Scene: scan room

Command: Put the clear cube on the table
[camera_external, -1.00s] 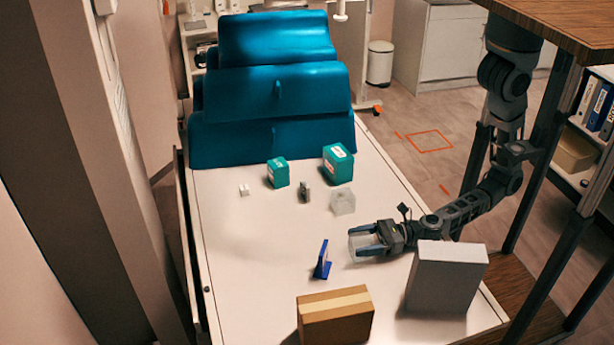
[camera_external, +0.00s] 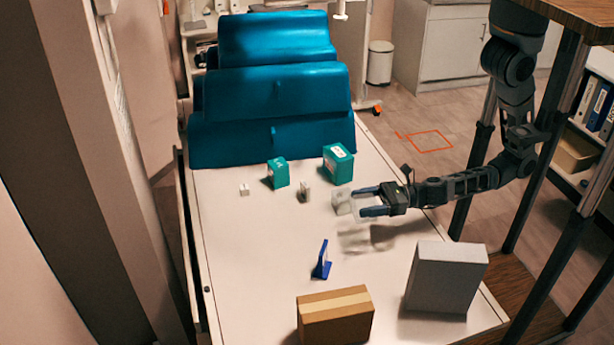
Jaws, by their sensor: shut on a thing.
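A blurred pale patch lies on the table below the gripper.
Two teal boxes (camera_external: 278,173) (camera_external: 338,165), a small grey object (camera_external: 305,191) and a small white one (camera_external: 244,189) stand farther back. A blue upright object (camera_external: 322,261), a brown box (camera_external: 335,315) and a white box (camera_external: 446,277) stand nearer. The table's left side is clear.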

